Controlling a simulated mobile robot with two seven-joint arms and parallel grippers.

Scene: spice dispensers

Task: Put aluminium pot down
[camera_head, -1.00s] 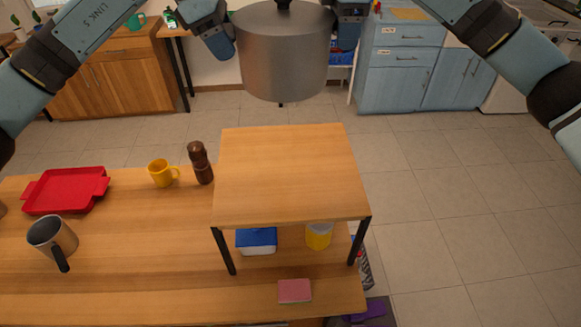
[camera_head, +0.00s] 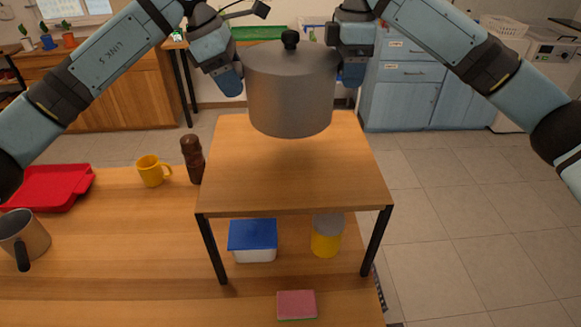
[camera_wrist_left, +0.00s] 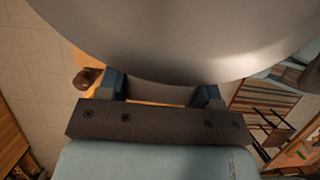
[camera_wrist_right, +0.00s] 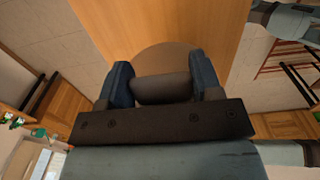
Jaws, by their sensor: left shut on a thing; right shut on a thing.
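The aluminium pot (camera_head: 290,95) is grey, with a lid and a black knob (camera_head: 290,39). It is upright between my two grippers, in front of the far part of a small raised wooden shelf (camera_head: 293,170). In the head view I cannot tell whether its base touches the shelf top. My left gripper (camera_head: 232,82) is shut at the pot's left side; the left wrist view shows the pot's wall (camera_wrist_left: 180,40) close over the fingers. My right gripper (camera_head: 352,72) is shut at the right side; the right wrist view shows its fingers around a dark handle (camera_wrist_right: 162,89).
The shelf top is otherwise clear. A brown pepper mill (camera_head: 192,159), yellow mug (camera_head: 152,170), red tray (camera_head: 52,188) and metal mug (camera_head: 24,238) stand left of it. A blue-lidded box (camera_head: 252,238) and yellow jar (camera_head: 326,238) are underneath.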

